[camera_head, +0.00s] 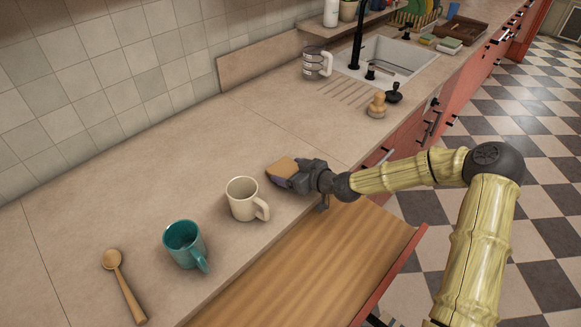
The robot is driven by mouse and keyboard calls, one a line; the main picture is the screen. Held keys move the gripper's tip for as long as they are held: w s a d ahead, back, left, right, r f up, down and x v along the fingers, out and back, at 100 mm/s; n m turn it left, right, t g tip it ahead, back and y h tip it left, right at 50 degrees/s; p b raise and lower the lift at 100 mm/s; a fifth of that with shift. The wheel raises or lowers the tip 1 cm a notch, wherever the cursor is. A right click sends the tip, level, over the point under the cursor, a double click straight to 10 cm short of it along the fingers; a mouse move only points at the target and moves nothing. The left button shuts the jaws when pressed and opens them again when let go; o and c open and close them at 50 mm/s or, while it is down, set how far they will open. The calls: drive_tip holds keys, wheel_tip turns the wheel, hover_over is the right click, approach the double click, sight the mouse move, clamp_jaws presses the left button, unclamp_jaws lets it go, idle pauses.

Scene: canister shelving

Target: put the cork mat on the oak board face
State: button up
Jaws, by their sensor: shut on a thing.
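The cork mat (283,166) is a small flat tan square. My gripper (284,178) is shut on its near edge and holds it over the counter, just right of and behind the cream mug. Whether the mat touches the counter cannot be told.
A cream mug (243,199) stands close left of my gripper. A teal mug (185,245) and a wooden spoon (124,285) are further left. Counter behind my gripper is clear.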

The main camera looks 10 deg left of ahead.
drive_tip(key=shift+f, duration=0.35)
drive_tip(key=shift+f, duration=0.15)
drive_tip(key=o, duration=0.9)
drive_tip(key=p+v, duration=0.6)
drive_tip(key=v, duration=1.1)
drive_tip(key=shift+s+r, duration=0.15)
drive_tip(key=shift+r, duration=0.05)
drive_tip(key=shift+s, duration=0.15)
drive_tip(key=shift+d, duration=0.1)
